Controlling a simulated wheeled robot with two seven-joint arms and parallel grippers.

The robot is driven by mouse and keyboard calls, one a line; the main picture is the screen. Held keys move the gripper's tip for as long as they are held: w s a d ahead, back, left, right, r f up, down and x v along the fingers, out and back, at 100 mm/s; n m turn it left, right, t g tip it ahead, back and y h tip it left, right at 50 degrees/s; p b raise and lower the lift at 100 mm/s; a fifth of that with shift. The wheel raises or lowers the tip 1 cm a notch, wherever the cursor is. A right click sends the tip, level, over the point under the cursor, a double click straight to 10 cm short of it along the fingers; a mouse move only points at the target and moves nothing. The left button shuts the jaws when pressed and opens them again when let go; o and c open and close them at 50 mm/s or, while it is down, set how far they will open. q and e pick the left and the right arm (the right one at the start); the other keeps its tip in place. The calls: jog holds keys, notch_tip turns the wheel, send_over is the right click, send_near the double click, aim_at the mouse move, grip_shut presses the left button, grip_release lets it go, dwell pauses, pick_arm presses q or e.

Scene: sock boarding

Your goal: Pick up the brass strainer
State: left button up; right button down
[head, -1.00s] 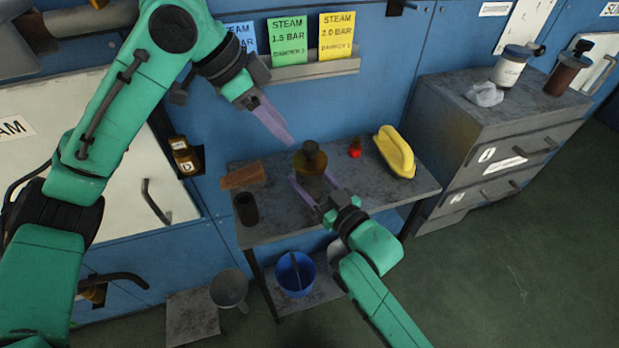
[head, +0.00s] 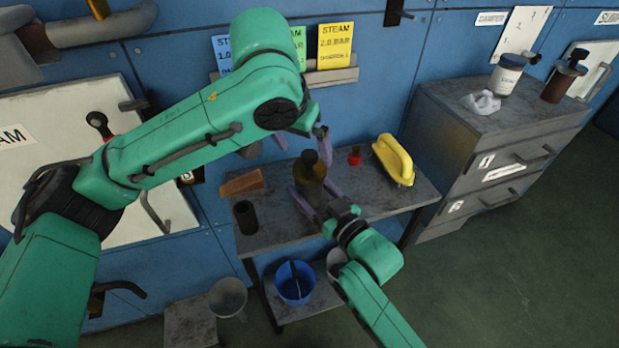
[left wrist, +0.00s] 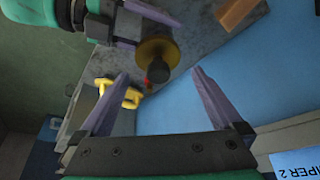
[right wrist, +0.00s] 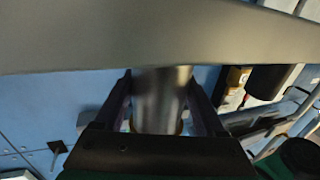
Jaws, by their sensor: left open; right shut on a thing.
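A brass-coloured piece with a dark knob on top, which I take for the brass strainer (head: 311,170), stands upright over the small grey table. My right gripper (head: 312,194) is shut on its lower part, seen as a grey metal cylinder (right wrist: 160,98) between the fingers in the right wrist view. My left gripper (head: 302,143) is open and empty, above and behind the strainer, partly hidden by my left arm. In the left wrist view, the strainer (left wrist: 158,50) appears between and beyond the open left fingertips (left wrist: 160,74).
The grey table (head: 275,225) also carries a brown wedge (head: 242,183), a black cylinder (head: 245,217), a small red item (head: 354,156) and a yellow handled thing (head: 394,160). A blue bucket (head: 294,284) stands below. A grey cabinet (head: 465,135) is at right.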

aim_at(308, 155)
pick_arm(q)
jog(key=x, duration=0.5)
jog(key=shift+d, duration=0.15)
jog(key=shift+r, duration=0.1)
grip_shut()
jog(key=shift+r, duration=0.1)
notch_tip(308, 155, up, 18)
jog(key=shift+w, duration=0.1)
pick_arm(e)
grip_release()
